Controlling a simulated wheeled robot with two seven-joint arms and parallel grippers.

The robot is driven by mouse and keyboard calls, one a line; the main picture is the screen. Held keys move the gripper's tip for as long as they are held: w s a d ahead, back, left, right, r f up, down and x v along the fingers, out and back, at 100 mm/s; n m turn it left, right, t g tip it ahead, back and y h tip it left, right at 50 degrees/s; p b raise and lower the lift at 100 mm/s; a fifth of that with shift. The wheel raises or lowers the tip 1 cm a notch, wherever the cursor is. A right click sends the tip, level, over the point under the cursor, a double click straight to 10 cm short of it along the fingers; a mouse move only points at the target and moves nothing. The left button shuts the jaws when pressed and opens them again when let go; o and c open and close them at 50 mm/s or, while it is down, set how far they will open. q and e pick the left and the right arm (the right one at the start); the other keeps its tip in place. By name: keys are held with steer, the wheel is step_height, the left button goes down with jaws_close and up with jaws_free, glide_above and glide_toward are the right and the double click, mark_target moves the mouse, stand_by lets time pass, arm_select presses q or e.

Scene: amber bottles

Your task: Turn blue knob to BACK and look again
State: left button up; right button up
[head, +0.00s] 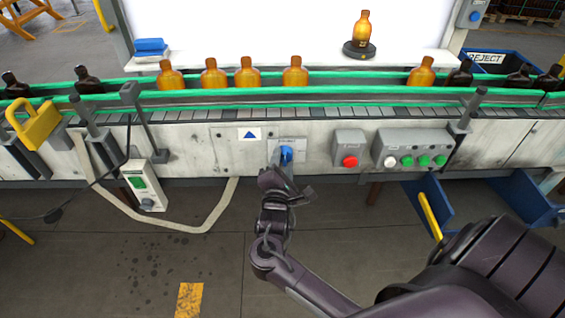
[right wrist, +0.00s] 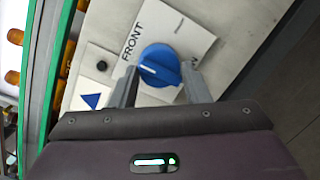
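The blue knob (head: 286,153) sits on a light plate on the conveyor's front panel. In the right wrist view the knob (right wrist: 160,64) is round with a white pointer line at its left side. The label (right wrist: 180,30) reads FRONT at its upper left; a second word to the lower right is mostly hidden. My right gripper (right wrist: 160,76) has one finger on each side of the knob, seemingly touching its edges; it also shows in the head view (head: 282,168). An amber bottle (head: 361,28) stands upright on a dark round turntable (head: 359,50). My left gripper is out of view.
Several amber and dark bottles (head: 246,73) stand along the conveyor between green rails (head: 200,93). Right of the knob are a red button (head: 350,161) and a box with a white knob and green buttons (head: 407,161). A blue REJECT bin (head: 487,58) stands at the right.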

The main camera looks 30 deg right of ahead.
steer(key=shift+c, duration=0.8)
steer(key=shift+r+m+p, duration=0.3)
steer(key=shift+m+p, duration=0.6)
steer(key=shift+p, duration=0.2)
steer(key=shift+r+m+p, duration=0.1)
steer(key=shift+m+p, duration=0.6)
steer(key=shift+p, duration=0.05)
steer(key=m+p, duration=0.2)
steer(key=shift+m+y, duration=0.3)
steer(key=shift+y, duration=0.1)
steer(key=m+p, duration=0.1)
steer(key=m, duration=0.1)
steer(key=shift+m+g, duration=0.3)
steer(key=m+p, duration=0.1)
steer(key=m, duration=0.1)
steer(key=m+y+p, duration=0.1)
steer(key=shift+s+d+r+m, duration=0.1)
steer(key=shift+d+m, duration=0.05)
steer(key=shift+m, duration=0.25)
steer(key=shift+d+m+t+y, duration=0.1)
steer(key=shift+m+t+y, duration=0.4)
steer(key=shift+m, duration=1.5)
